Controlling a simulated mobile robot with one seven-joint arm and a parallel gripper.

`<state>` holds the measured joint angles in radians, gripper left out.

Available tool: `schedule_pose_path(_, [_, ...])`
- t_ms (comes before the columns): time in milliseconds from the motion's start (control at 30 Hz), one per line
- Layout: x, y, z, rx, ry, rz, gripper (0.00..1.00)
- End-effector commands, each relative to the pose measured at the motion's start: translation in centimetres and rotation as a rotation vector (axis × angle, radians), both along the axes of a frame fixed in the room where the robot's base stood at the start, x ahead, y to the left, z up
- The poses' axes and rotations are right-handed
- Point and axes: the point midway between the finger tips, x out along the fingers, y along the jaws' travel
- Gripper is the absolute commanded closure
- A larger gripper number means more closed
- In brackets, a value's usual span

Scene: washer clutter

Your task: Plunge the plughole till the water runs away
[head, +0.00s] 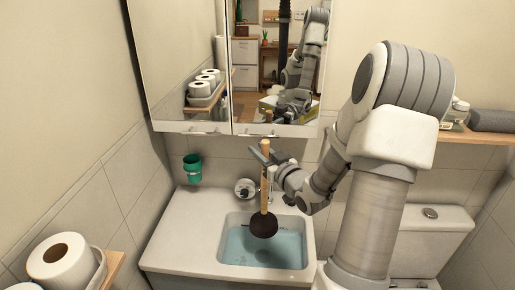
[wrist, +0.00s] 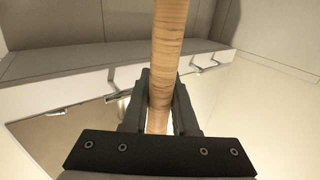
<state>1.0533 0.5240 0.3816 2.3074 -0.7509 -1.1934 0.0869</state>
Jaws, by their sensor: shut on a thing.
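My gripper (head: 270,156) is shut on the wooden handle of the plunger (head: 264,226) and holds it upright, black cup down, over the basin (head: 230,222). The basin holds bluish water (head: 238,246). The cup looks to be above or at the water; I cannot tell whether it touches. The plughole is hidden, under the water or behind the cup. In the wrist view the light wooden handle (wrist: 168,50) runs between both fingers of my gripper (wrist: 160,105).
A mirror cabinet (head: 190,55) hangs close above the basin. A green cup (head: 192,168) is on the wall at the left, and a round chrome-and-white item (head: 244,188) is behind the basin. A toilet cistern (head: 432,230) is at the right. Toilet rolls (head: 58,258) stand at the front left.

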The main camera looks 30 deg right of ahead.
Motion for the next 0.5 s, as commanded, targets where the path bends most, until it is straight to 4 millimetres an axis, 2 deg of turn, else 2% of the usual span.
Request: schedule_pose_path(500, [0.0, 0.0, -5.0, 0.001, -0.001, 0.000, 1.00])
